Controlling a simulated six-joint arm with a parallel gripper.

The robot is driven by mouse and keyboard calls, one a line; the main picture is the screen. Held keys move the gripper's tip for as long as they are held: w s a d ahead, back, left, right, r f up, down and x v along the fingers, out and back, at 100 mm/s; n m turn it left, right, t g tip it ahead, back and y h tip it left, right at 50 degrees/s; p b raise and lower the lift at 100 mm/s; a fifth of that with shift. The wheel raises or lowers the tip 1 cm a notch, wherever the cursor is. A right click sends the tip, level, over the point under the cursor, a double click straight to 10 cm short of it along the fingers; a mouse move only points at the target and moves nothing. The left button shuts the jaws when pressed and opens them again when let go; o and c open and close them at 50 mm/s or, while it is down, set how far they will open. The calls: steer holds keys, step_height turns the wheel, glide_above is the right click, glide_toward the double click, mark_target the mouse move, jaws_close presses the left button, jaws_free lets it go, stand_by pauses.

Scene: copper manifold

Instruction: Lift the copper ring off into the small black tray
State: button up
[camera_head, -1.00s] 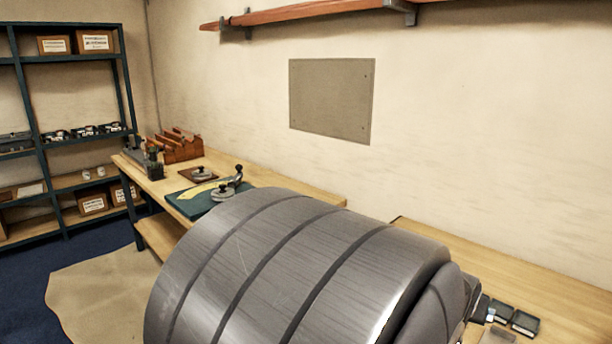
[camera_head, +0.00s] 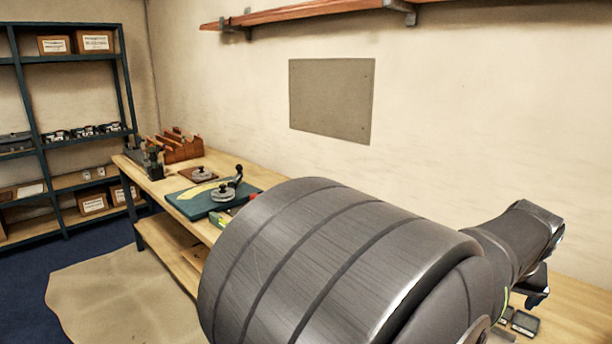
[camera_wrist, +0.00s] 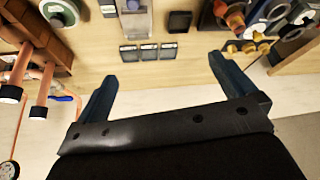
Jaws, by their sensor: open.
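My gripper (camera_wrist: 162,66) is open and empty in the wrist view, its two blue-grey fingers spread wide above the bench edge. Several small dark trays lie beyond the fingertips: a row of small ones, one of them here (camera_wrist: 148,52), and a plain black one (camera_wrist: 180,21) farther off. I cannot tell for sure which is the task's tray. Copper pipes (camera_wrist: 18,70) with black ends stand at the left. Copper-coloured round fittings (camera_wrist: 236,21) cluster at the upper right; I cannot single out the copper ring. In the head view my arm hides much of the bench.
In the wrist view a grey plate (camera_wrist: 134,19) lies behind the small trays, and a green round part (camera_wrist: 60,12) is at upper left. In the head view a green board (camera_head: 190,207) with metal parts lies on the far bench. A shelf rack (camera_head: 40,130) stands left.

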steer(key=shift+w+a, duration=0.1)
steer(key=shift+w, duration=0.25)
steer(key=shift+c, duration=0.2)
steer(key=c, duration=0.9)
steer(key=shift+w+a, duration=0.1)
steer(key=w+a, duration=1.2)
steer(key=w, duration=0.2)
steer(key=shift+g+y, duration=0.3)
steer(key=shift+s+f+x, duration=0.1)
steer(key=shift+s+x, duration=0.1)
steer(key=shift+x, duration=2.7)
steer(key=shift+s+f+x, duration=0.1)
steer(key=shift+s+x, duration=0.15)
steer(key=shift+x, duration=2.65)
steer(key=shift+s+f+x, duration=0.1)
steer(key=shift+s+x, duration=0.1)
steer(key=shift+x, duration=2.7)
